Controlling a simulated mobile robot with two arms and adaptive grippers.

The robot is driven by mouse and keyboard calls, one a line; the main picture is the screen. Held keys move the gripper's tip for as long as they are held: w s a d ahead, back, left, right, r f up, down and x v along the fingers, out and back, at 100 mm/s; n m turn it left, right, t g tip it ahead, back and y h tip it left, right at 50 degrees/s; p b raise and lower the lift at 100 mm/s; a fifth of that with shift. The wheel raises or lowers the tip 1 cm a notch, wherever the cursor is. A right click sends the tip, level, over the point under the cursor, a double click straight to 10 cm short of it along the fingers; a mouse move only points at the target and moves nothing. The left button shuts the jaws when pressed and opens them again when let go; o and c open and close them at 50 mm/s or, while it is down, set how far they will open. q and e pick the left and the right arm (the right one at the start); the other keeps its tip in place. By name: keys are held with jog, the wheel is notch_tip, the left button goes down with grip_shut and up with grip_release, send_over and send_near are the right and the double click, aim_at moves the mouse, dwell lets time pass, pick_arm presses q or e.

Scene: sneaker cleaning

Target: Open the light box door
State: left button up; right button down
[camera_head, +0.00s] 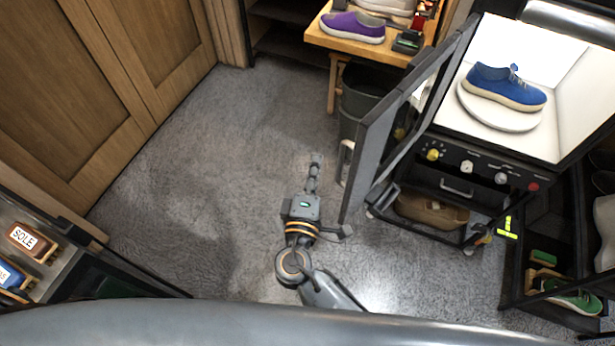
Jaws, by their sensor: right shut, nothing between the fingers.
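The light box (585,105) stands at the right with a bright white inside. Its dark grey door (374,145) is swung well out to the left, so the front is open. A light handle (345,163) shows on the door's outer left side. My right gripper (315,163) is shut and empty, just left of the handle, with a small gap in the picture. A blue sneaker (503,87) sits on a round white turntable (497,115) inside the box. My left gripper is not in view.
A control panel with several knobs (467,166) is below the opening. A wooden bench (365,50) with a purple sneaker (352,27) stands behind, beside a dark bin (370,90). A rack (50,245) with labelled brushes is at lower left. The carpet (200,170) between is clear.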

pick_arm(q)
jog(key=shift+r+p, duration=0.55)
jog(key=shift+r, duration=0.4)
pick_arm(e)
jog(key=s+d, duration=0.1)
jog(key=d, duration=0.2)
jog(key=shift+s, duration=0.4)
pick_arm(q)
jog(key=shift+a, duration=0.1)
pick_arm(e)
jog(key=shift+f, duration=0.1)
